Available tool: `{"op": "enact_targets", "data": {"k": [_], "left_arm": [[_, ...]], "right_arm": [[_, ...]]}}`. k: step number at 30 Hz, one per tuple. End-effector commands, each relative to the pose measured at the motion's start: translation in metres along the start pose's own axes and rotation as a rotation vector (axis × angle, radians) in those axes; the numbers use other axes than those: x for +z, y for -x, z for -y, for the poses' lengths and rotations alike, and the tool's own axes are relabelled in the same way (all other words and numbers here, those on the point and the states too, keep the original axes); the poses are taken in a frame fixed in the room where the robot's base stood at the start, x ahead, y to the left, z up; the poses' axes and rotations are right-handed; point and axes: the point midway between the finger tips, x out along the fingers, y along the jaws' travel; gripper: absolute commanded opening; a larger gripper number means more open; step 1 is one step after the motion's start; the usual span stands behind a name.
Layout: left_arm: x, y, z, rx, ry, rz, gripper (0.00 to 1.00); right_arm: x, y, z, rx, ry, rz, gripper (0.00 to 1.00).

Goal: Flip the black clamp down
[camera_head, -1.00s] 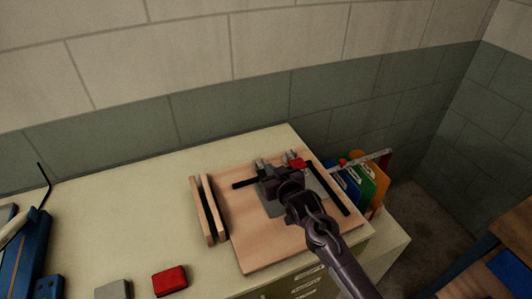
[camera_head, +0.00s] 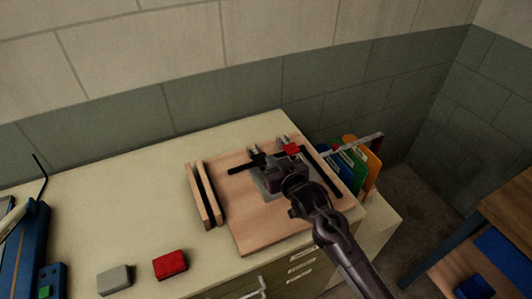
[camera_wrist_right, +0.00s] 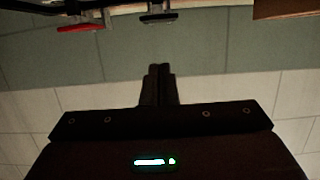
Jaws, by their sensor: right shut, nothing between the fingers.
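The black clamp (camera_wrist_right: 160,18) shows at the top of the right wrist view, its dark grip on a metal base. In the head view its metal part (camera_head: 254,150) shows at the back of the wooden board (camera_head: 245,236); my gripper partly hides it, so its handle's tilt is unclear. A red-handled clamp (camera_head: 291,150) stands beside it on the right and shows in the wrist view (camera_wrist_right: 80,28). My right gripper (camera_head: 268,163) is shut and empty in front of the clamps; in the wrist view its fingertips (camera_wrist_right: 158,70) appear apart from the black clamp. My left gripper is out of view.
Wooden strips (camera_head: 205,196) stand at the board's left edge. A dark bar (camera_head: 322,172) lies on its right side. Colored folders (camera_head: 362,165) stand to the right. A red box (camera_head: 170,264) and grey box (camera_head: 114,280) lie front left. The left tabletop is mostly clear.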

Motion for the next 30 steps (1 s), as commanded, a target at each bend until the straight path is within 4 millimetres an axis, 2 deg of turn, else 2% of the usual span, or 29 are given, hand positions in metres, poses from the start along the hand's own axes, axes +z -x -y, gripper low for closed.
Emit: {"op": "enact_targets", "data": {"k": [2, 9, 27, 30], "left_arm": [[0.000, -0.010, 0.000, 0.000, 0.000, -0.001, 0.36], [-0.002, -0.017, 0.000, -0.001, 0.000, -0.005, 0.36], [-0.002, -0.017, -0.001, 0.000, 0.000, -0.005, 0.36], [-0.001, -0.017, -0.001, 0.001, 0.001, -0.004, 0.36]], "right_arm": [[0.015, 0.012, 0.000, 0.000, 0.000, 0.002, 0.00], [0.026, 0.036, 0.000, -0.001, 0.000, -0.001, 0.00], [0.027, 0.039, 0.000, 0.000, 0.000, 0.000, 0.00], [0.031, 0.045, -0.001, 0.010, -0.005, 0.028, 0.00]]}}
